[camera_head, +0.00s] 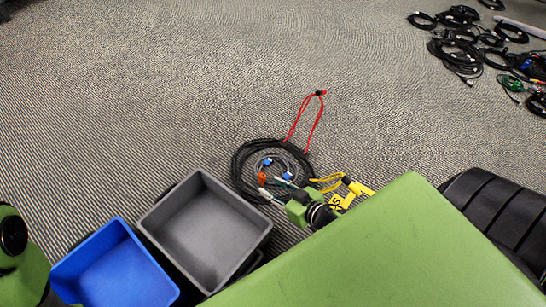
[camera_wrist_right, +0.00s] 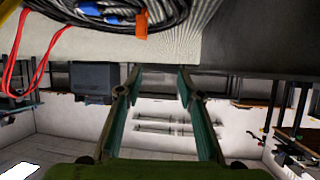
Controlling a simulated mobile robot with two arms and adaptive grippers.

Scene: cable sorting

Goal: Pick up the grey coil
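The grey coil (camera_head: 291,157) lies on the floor at the middle of the head view, inside a larger black cable ring (camera_head: 241,172). Blue connectors and an orange connector (camera_head: 262,177) show on it. In the right wrist view the coiled cable (camera_wrist_right: 185,14) runs along the top edge, with blue and orange connectors. My right gripper (camera_head: 271,186) is open and empty, its fingers over the near side of the coil. The right wrist view shows its two fingers apart (camera_wrist_right: 159,72), nothing between them. My left gripper is not in view.
A red cable loop (camera_head: 318,112) reaches beyond the coil, and a yellow cable (camera_head: 329,181) lies at its right. A grey bin (camera_head: 203,222) and a blue bin (camera_head: 113,270) stand at the lower left. Black cables (camera_head: 463,57) lie at the upper right. The upper-left floor is clear.

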